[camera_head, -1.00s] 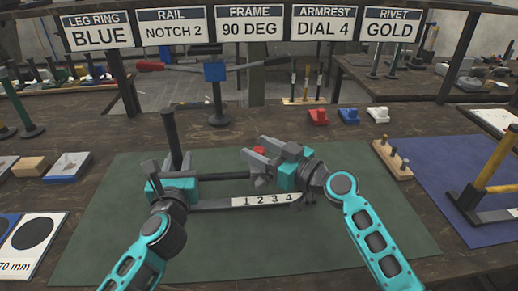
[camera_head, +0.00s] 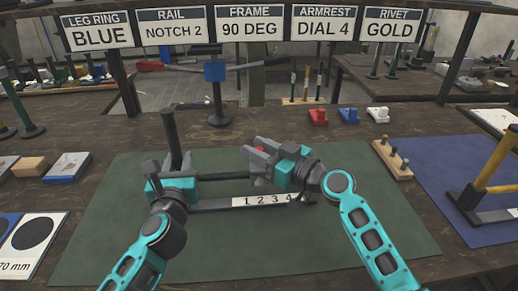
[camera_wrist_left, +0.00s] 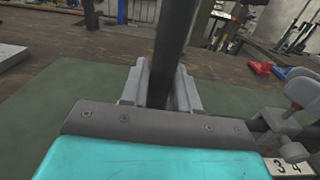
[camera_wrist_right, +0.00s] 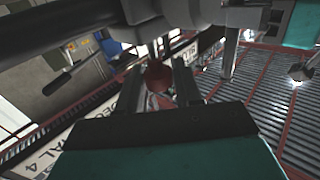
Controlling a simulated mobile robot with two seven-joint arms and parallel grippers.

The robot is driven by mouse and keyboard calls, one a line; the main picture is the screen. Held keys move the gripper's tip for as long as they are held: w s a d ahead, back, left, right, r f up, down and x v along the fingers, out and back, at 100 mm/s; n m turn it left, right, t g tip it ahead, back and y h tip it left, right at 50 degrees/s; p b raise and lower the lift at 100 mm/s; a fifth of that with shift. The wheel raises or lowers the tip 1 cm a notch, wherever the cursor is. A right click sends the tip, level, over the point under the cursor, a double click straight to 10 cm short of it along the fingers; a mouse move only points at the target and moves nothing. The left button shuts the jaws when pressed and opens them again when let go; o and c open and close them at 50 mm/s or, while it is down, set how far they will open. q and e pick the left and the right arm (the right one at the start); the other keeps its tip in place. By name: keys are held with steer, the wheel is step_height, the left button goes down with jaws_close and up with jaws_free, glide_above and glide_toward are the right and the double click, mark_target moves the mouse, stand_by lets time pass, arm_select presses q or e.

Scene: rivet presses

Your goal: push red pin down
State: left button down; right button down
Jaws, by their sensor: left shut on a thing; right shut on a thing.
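The red pin (camera_head: 259,149) is a small red knob on the grey fitting at the right end of the dark bar on the green mat. In the right wrist view the red knob (camera_wrist_right: 158,76) sits between the fingertips. My right gripper (camera_head: 262,160) is shut on it, its fingers hiding part of it. It also shows at the right edge of the left wrist view (camera_wrist_left: 296,106). My left gripper (camera_head: 172,172) is shut on the dark upright post (camera_head: 171,135), which stands between its fingers in the left wrist view (camera_wrist_left: 172,50).
A numbered strip (camera_head: 262,200) runs along the front of the assembly on the green mat (camera_head: 240,250). Red (camera_head: 318,116), blue (camera_head: 348,115) and white (camera_head: 378,114) blocks lie behind it. A wooden peg block (camera_head: 393,160) stands at right. The mat's front is clear.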

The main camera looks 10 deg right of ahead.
steer(key=shift+f, duration=1.1)
steer(key=c, duration=0.8)
jaws_free()
steer(key=shift+c, duration=0.2)
steer(key=v, duration=1.2)
steer(key=shift+r, duration=0.1)
